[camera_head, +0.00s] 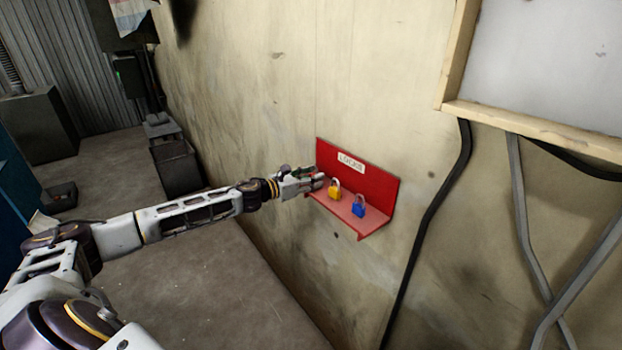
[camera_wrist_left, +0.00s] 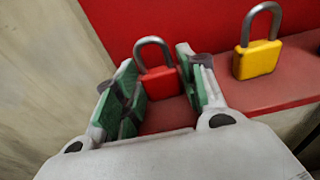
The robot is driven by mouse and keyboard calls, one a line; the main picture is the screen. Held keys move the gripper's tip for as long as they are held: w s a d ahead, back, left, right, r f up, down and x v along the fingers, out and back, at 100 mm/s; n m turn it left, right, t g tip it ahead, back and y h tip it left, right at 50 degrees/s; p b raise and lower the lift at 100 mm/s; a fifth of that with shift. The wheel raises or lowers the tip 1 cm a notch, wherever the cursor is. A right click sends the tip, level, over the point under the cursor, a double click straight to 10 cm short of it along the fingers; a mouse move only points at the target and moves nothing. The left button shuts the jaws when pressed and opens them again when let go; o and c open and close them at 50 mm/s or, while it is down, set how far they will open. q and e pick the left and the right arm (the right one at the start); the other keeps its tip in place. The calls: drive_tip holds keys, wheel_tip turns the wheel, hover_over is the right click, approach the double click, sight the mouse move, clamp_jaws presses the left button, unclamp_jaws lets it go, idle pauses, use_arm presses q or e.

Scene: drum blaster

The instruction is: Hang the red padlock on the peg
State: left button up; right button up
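The red padlock (camera_wrist_left: 160,82) with a grey shackle stands upright on the red shelf (camera_wrist_left: 290,88) in the left wrist view. My left gripper (camera_wrist_left: 155,62) is open, with its green-padded fingers on either side of the padlock. A gap shows at the left finger; the right finger is very close to the body, and I cannot tell if it touches. In the head view my left gripper (camera_head: 314,179) is at the left end of the shelf (camera_head: 345,213) and hides the red padlock. No peg can be made out. My right gripper is not in view.
A yellow padlock (camera_head: 335,192) and a blue padlock (camera_head: 358,208) stand on the shelf to the right of my left gripper. The shelf's labelled red back plate (camera_head: 380,185) is on the wall. A black cable (camera_head: 430,215) runs down the wall further right.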

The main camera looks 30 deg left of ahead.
use_arm(q)
drive_tip(key=c, duration=0.4)
drive_tip(key=shift+r, duration=0.15)
drive_tip(key=shift+r+p, duration=0.5)
drive_tip(key=shift+p, duration=0.05)
drive_tip(key=shift+a+f, duration=0.1)
